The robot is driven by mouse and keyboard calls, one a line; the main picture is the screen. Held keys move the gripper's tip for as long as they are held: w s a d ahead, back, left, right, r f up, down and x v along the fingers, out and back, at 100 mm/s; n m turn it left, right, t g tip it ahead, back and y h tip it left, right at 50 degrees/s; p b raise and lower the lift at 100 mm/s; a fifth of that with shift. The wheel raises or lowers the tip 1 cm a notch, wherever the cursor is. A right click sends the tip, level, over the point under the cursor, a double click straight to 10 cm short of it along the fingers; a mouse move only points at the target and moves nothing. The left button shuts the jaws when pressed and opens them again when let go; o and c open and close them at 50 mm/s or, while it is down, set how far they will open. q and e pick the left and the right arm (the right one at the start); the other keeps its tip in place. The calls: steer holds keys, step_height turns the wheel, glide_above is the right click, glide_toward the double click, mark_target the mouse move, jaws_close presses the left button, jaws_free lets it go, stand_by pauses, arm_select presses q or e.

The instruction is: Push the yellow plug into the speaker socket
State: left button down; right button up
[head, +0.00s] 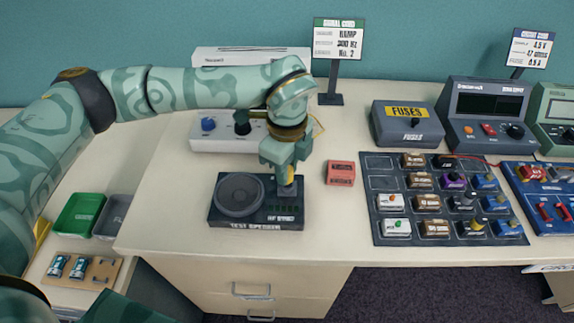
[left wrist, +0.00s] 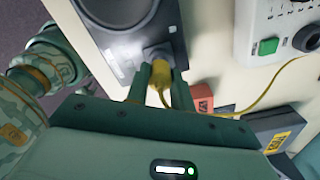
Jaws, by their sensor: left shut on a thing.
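The test speaker (head: 222,216) is a dark box with a round cone, standing on the bench. My left gripper (head: 288,184) points down over its right part, at the grey socket. In the left wrist view, my left gripper (left wrist: 160,92) is shut on the yellow plug (left wrist: 162,78), with one finger on each side. A yellow cable runs from the plug off to the right. The plug's front end is at the grey speaker socket (left wrist: 155,54). How far it is inside cannot be told. In the head view the fingers mostly hide plug and socket. My right gripper is not in view.
A red block (head: 340,173) stands just right of the speaker. A white device with knobs (head: 208,142) is behind it, beneath my arm. A dark component tray (head: 376,229) lies farther right. The bench in front of the red block is clear.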

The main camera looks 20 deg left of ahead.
arm_select(q)
steer(key=shift+p, duration=0.5)
stand_by(0.8)
steer(key=shift+f+b, duration=0.35)
steer(key=shift+f, duration=0.55)
stand_by(1.1)
steer(key=c, duration=0.6)
jaws_free()
steer(key=shift+c, duration=0.2)
steer(key=shift+r+p, duration=3.1)
steer(key=shift+r, duration=0.95)
steer(key=shift+f, duration=0.1)
